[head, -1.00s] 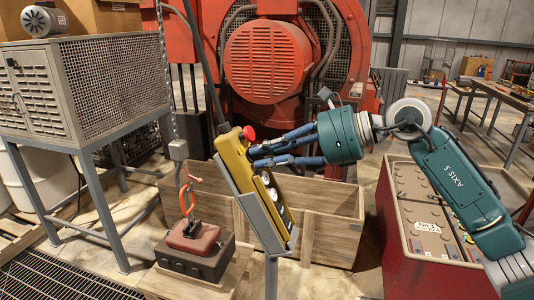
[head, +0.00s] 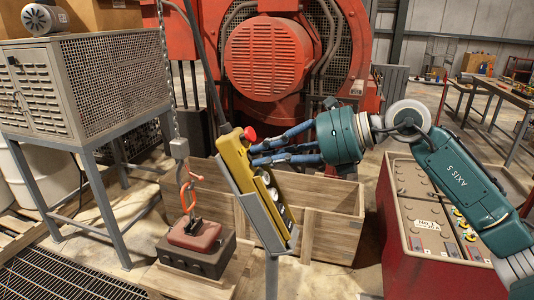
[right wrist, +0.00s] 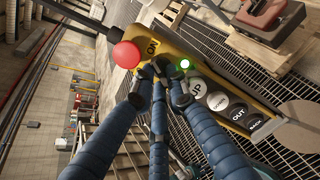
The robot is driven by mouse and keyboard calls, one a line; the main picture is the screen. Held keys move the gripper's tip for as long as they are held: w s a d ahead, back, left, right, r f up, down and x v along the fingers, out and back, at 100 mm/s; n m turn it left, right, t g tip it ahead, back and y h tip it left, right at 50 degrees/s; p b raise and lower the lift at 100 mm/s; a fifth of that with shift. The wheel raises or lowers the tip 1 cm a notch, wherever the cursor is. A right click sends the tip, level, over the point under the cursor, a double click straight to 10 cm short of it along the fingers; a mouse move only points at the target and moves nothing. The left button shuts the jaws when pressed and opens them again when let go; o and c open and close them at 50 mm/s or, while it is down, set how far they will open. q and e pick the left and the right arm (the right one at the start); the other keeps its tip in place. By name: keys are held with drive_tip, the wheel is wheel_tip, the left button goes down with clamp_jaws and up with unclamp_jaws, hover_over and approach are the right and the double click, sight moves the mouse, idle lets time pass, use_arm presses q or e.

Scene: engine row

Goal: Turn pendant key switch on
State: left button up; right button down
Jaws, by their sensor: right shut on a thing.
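The yellow pendant (head: 237,163) hangs tilted in a grey holder, with a red mushroom button (head: 249,133) near its top. In the right wrist view, the pendant (right wrist: 207,62) shows an "ON" label (right wrist: 152,46), a lit green lamp (right wrist: 185,64) and a row of round buttons. My right gripper (head: 254,155) is at the upper face of the pendant. In the right wrist view, the right gripper's (right wrist: 163,72) fingertips are closed together just below the "ON" label, between the red button and the lamp. They hide the key switch they are shut on. My left gripper is not in view.
A chain with a grey hook block (head: 179,148) and an orange hook (head: 187,190) hangs left of the pendant, above a red-brown weight (head: 194,235). A wooden crate (head: 333,233) stands behind. A red cabinet (head: 395,248) is below my right arm.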

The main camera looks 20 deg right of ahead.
drive_tip(key=c, duration=2)
unclamp_jaws()
drive_tip(key=v, duration=1.2)
drive_tip(key=shift+w+f, duration=0.1)
